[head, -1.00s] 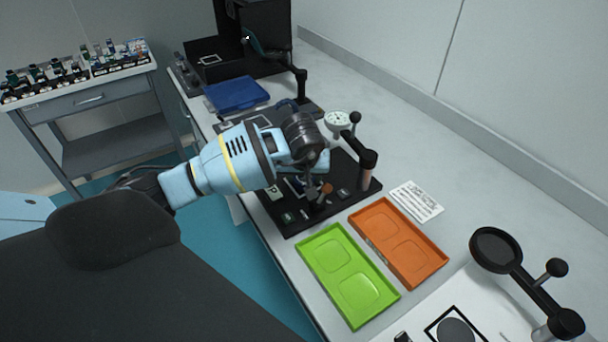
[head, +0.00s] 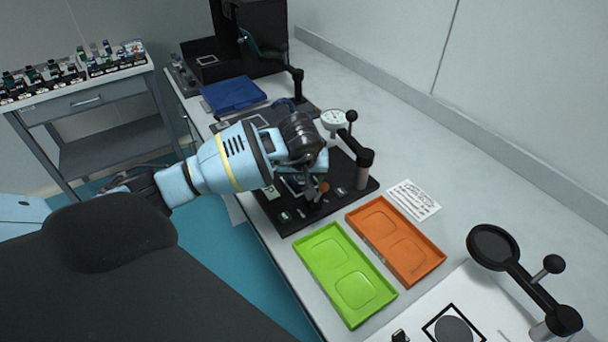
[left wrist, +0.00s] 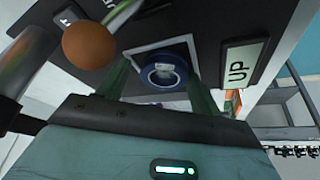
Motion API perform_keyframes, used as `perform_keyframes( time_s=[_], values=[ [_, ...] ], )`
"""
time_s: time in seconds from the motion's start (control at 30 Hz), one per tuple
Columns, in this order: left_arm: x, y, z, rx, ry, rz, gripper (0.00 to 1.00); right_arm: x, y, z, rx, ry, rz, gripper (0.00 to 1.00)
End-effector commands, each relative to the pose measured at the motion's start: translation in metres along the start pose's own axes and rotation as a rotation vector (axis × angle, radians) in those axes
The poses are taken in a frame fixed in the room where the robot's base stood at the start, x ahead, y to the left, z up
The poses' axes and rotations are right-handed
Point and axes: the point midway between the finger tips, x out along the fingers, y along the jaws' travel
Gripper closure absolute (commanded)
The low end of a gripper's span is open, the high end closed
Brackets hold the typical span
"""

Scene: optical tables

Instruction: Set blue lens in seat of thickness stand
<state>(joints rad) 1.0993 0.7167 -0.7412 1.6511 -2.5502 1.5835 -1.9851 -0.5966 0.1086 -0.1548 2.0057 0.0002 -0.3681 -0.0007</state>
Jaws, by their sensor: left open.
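The thickness stand is a black board (head: 285,222) with a white dial gauge (head: 334,119) and a black arm on a post at its back right. My left gripper (head: 311,190) is low over this board, jaws open. In the left wrist view, a blue-rimmed round lens (left wrist: 164,73) lies inside a white square outline (left wrist: 135,53) on black. My left gripper's open fingers (left wrist: 160,82) stand on either side of it, apart from the rim as far as I can tell. In the head view my gripper hides the lens. My right gripper is not in view.
An UP label (left wrist: 240,67) lies beside the outline. A green tray (head: 345,276) and an orange tray (head: 395,241) are in front; a magnifier (head: 494,247) stands at right. A blue box (head: 234,94) is behind.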

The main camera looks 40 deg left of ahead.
Motion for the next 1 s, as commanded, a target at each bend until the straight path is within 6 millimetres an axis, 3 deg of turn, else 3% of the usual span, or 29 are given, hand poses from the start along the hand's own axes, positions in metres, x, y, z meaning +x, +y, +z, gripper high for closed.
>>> perform_keyframes(
  time_s=[0.03,0.27,0.7,1.0],
  values=[
    [0.013,-0.009,0.011,0.002,-0.029,-0.032,0.25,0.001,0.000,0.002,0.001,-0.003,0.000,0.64],
    [0.003,-0.008,0.007,0.000,-0.027,-0.030,0.25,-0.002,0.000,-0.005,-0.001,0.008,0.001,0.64],
    [-0.086,-0.004,-0.001,0.002,-0.011,-0.017,0.25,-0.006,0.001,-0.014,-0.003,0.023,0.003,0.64],
    [-0.121,-0.003,-0.001,0.001,-0.013,-0.017,0.25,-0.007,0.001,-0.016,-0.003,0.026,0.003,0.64]
  ],
)
